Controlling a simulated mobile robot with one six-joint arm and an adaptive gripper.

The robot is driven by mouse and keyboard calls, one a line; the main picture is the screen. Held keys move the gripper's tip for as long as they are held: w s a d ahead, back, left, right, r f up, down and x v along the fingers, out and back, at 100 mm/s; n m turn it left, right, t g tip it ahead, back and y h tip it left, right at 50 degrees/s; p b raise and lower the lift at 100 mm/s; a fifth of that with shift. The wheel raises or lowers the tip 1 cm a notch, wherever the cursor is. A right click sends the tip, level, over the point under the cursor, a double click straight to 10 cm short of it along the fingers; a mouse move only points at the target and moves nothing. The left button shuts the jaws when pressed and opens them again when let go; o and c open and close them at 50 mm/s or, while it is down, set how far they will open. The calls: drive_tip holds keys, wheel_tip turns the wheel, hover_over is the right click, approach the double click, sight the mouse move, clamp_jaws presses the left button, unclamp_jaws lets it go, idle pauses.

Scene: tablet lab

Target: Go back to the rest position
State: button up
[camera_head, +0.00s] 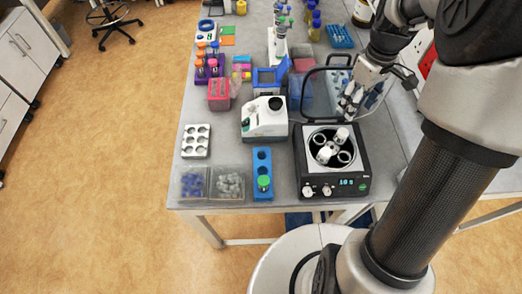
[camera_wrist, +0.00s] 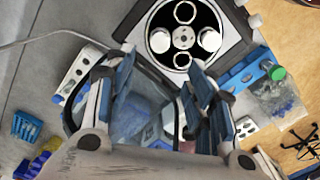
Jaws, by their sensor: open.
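My gripper (camera_head: 352,103) is open and empty, with its fingers pointing down, above the back right of the centrifuge (camera_head: 357,181), beside its raised lid. In the wrist view my gripper's two blue-and-grey fingers (camera_wrist: 162,62) stand apart, with the clear lid behind them. The centrifuge is a black box with a lit display and two white knobs. Its round rotor (camera_head: 331,148) is uncovered and holds two white-capped tubes, with two ring-shaped open slots. The wrist view shows the rotor (camera_wrist: 183,38) at the top.
Left of the centrifuge stand a blue rack (camera_head: 262,160) with a green-capped tube, a white instrument (camera_head: 263,123) and clear bins of caps (camera_head: 228,182). Tube racks and bottles fill the table's back. The floor (camera_head: 100,150) at left is largely clear.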

drive_tip(key=shift+r, duration=0.15)
drive_tip(key=s+a+r+m+t+b, duration=0.2)
drive_tip(key=s+a+r+b, duration=0.1)
drive_tip(key=s+a+r, duration=0.45)
drive_tip(key=s+a+m+t+b, duration=0.1)
drive_tip(key=s+a, duration=0.2)
drive_tip(key=s, duration=0.3)
drive_tip(key=s+a+f+m+t+b, duration=0.1)
drive_tip(key=s+a+m, duration=0.1)
drive_tip(key=s, duration=0.5)
drive_tip(key=shift+s+a+f+m+t, duration=0.15)
drive_tip(key=shift+a+m+t, duration=0.15)
drive_tip(key=shift+a, duration=0.55)
drive_tip(key=shift+c, duration=0.5)
